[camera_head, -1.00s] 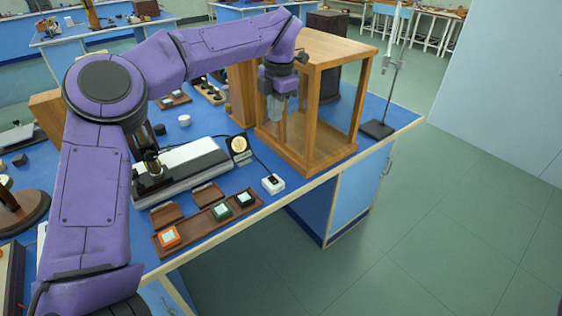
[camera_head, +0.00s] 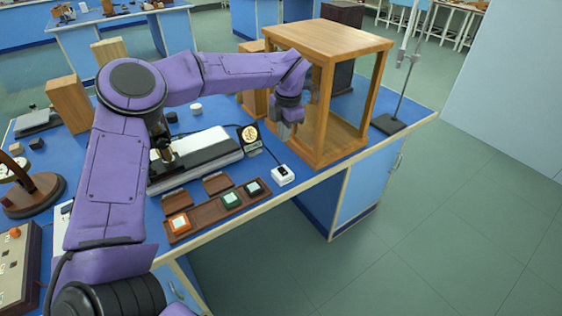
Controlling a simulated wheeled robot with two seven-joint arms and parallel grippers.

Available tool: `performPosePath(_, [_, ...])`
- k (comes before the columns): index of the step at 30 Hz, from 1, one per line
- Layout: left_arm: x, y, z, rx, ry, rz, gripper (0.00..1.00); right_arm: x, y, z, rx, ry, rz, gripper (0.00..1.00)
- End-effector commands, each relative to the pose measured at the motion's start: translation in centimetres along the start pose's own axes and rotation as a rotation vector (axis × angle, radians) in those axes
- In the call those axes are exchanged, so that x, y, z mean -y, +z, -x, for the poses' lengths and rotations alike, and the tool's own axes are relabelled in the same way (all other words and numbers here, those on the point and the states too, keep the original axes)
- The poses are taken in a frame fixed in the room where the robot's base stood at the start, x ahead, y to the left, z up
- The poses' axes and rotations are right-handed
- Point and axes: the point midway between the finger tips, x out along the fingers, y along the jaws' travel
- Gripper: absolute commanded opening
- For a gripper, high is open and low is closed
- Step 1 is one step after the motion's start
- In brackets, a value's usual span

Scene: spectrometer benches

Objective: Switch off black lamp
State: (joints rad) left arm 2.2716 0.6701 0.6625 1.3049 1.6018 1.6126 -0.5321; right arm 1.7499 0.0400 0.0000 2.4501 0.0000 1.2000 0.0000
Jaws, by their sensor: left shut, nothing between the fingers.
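A small black lamp (camera_head: 249,137) with a round, pale yellow lit face stands on the blue bench. A dark cable runs from beside it to a small white switch box (camera_head: 283,176) near the bench's front edge. My left gripper (camera_head: 285,131) is shut and empty. It points down in front of the wooden frame, to the right of the lamp and above the switch box in the picture, apart from the box. My right gripper is not in view.
An open wooden frame (camera_head: 325,60) stands close beside and behind the left gripper. A brown tray (camera_head: 204,213) with orange, green and black-edged blocks lies left of the switch box. A grey-white instrument (camera_head: 205,156) is behind it. A stand base (camera_head: 389,123) is at right.

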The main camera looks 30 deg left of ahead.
Motion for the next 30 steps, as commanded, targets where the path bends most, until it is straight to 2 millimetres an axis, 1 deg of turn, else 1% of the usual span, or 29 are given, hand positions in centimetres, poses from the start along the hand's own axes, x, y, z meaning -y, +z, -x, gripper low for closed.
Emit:
performPosePath(1, [0.1,-0.1,-1.1,-0.004,-0.003,-0.001,0.00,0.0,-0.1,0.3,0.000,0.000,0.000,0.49])
performPosePath(3, [0.1,-0.1,-2.6,-0.004,-0.002,-0.001,0.00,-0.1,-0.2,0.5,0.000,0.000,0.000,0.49])
performPosePath(12, [0.1,-0.1,-9.1,-0.004,-0.002,-0.001,0.00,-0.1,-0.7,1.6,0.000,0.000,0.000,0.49])
performPosePath(18, [0.0,0.0,-12.1,-0.001,0.000,-0.001,0.00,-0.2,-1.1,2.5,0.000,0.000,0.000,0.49])
performPosePath(22, [0.0,0.0,-13.1,0.001,0.001,0.001,0.00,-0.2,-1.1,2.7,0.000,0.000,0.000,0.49])
performPosePath(30, [0.0,0.0,-13.3,0.002,0.001,0.000,0.00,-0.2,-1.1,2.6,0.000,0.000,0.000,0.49])
